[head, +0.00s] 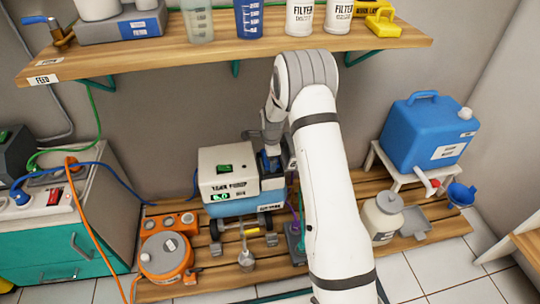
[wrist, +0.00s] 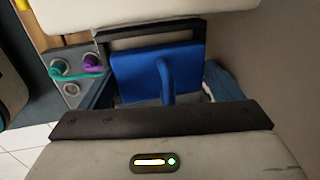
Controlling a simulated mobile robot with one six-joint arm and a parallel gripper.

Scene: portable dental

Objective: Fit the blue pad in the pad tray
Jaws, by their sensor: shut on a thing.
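The blue pad (wrist: 130,75) fills the middle of the wrist view, with a raised blue tab (wrist: 165,78) on its near face. My gripper (head: 271,150) is shut on the pad at the right side of the white and blue pump unit (head: 225,170). The pad also shows as a small dark blue patch in the head view (head: 268,162). A dark frame (wrist: 185,29), which looks like the pad tray, borders the pad's far edge. I cannot tell whether the pad is seated in it. My arm and gripper body hide much of this area.
A small dark holder with purple and green hoses (head: 295,230) stands near my arm. A wooden shelf (head: 230,56) with bottles crosses above. A blue jug (head: 430,130) stands on the right.

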